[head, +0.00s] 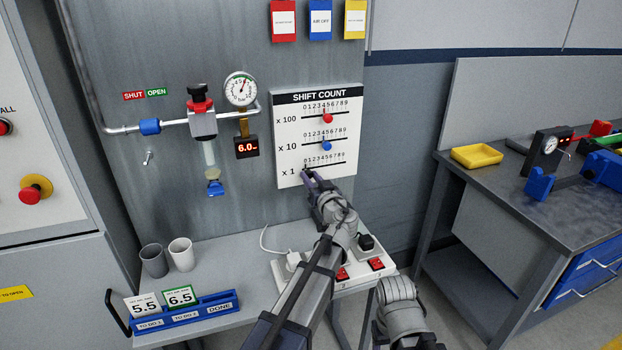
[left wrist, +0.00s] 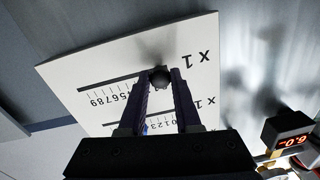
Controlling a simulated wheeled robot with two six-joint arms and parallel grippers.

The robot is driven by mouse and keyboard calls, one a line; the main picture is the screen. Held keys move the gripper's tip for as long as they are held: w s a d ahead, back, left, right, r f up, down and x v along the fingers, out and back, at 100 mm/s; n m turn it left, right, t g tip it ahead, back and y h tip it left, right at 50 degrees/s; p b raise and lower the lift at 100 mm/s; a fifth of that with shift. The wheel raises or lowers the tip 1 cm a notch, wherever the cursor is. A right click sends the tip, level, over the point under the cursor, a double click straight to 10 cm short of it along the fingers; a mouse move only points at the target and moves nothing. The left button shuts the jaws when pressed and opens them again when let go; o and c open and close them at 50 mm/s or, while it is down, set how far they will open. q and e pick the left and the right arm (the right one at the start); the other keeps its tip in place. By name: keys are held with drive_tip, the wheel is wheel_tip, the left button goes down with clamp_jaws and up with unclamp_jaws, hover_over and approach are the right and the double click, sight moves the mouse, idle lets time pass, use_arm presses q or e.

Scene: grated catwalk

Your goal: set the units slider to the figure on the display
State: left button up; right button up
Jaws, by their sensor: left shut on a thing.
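The white SHIFT COUNT board (head: 290,135) hangs on the grey wall panel with three slider rows. The x 100 row has a red knob (head: 328,118) and the x 10 row a blue knob (head: 326,146), both near mid-scale. My left gripper (head: 308,176) is at the low-number end of the x 1 row. In the left wrist view its fingers are shut on the dark round units knob (left wrist: 160,76), beside the row's slot (left wrist: 107,82). The fingers hide that knob in the head view. The small display (head: 246,147) reads 6.0. My right gripper is not in view.
A gauge (head: 240,89) and valve pipework (head: 202,120) are left of the board. Below, a bench (head: 215,275) carries two cups, a blue card rack (head: 185,308) and a power strip (head: 340,280). A workbench (head: 480,185) stands at right.

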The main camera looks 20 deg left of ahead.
sight(314, 168)
use_arm(q)
clamp_jaws()
idle(0.8)
drive_tip(key=shift+w+d, duration=0.45)
drive_tip(key=shift+d, duration=0.2)
drive_tip(key=shift+w+d, duration=0.4)
drive_tip(key=shift+d, duration=0.2)
drive_tip(key=o, duration=0.9)
unclamp_jaws()
drive_tip(key=shift+v, duration=3.95)
drive_tip(key=shift+a, duration=0.1)
